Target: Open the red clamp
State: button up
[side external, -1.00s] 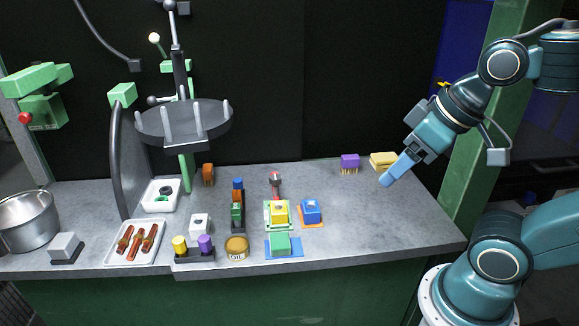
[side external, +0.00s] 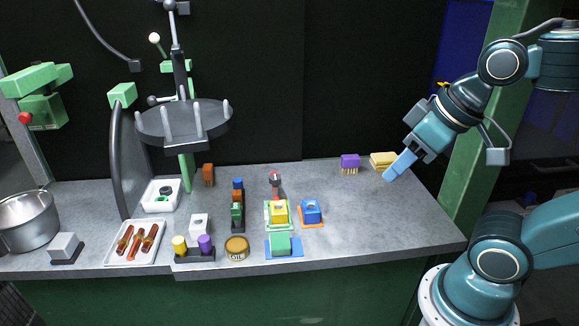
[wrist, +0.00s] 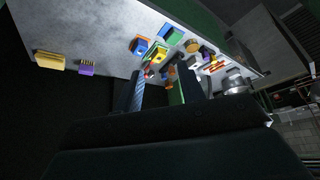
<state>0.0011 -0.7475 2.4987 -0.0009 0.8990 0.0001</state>
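A small red upright piece with a grey top, which looks like the red clamp (side external: 276,188), stands on the grey bench behind the yellow block. Its jaws are too small to tell whether they are open or shut. In the wrist view a small red patch (wrist: 149,72) shows near the colored blocks, partly hidden. My gripper (side external: 388,176) is at the right, above the bench near the yellow brush, well apart from the red piece. In the wrist view my gripper's two fingers (wrist: 164,85) stand apart with nothing between them.
A yellow block (side external: 279,211), blue block (side external: 311,209) and green block (side external: 280,243) sit on colored pads in front. A purple brush (side external: 349,160) and yellow brush (side external: 383,159) stand at the back right. A round grey rack (side external: 183,122) rises at left. The bench's right half is mostly clear.

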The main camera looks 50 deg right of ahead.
jog(key=shift+w+r, duration=0.1)
jog(key=shift+w, duration=0.3)
jog(key=c, duration=0.7)
jog(key=shift+w+d, duration=0.1)
jog(key=shift+w, duration=0.25)
grip_shut()
jog(key=w+d+f+m, duration=0.1)
jog(key=w+d, duration=0.2)
jog(key=w, duration=0.5)
jog(key=w+d+f+m, duration=0.1)
jog(key=w+d, duration=0.2)
jog(key=w, duration=0.6)
jog(key=w+d+f+m+t+y, duration=0.1)
jog(key=w+d+f+m+y, duration=0.1)
jog(key=w+d+f, duration=0.8)
jog(key=d+f+m, duration=0.1)
jog(key=d+f, duration=0.1)
jog(key=d, duration=0.2)
jog(key=shift+w+f+m, duration=0.25)
jog(key=shift+f+m, duration=0.05)
jog(key=shift+m, duration=0.1)
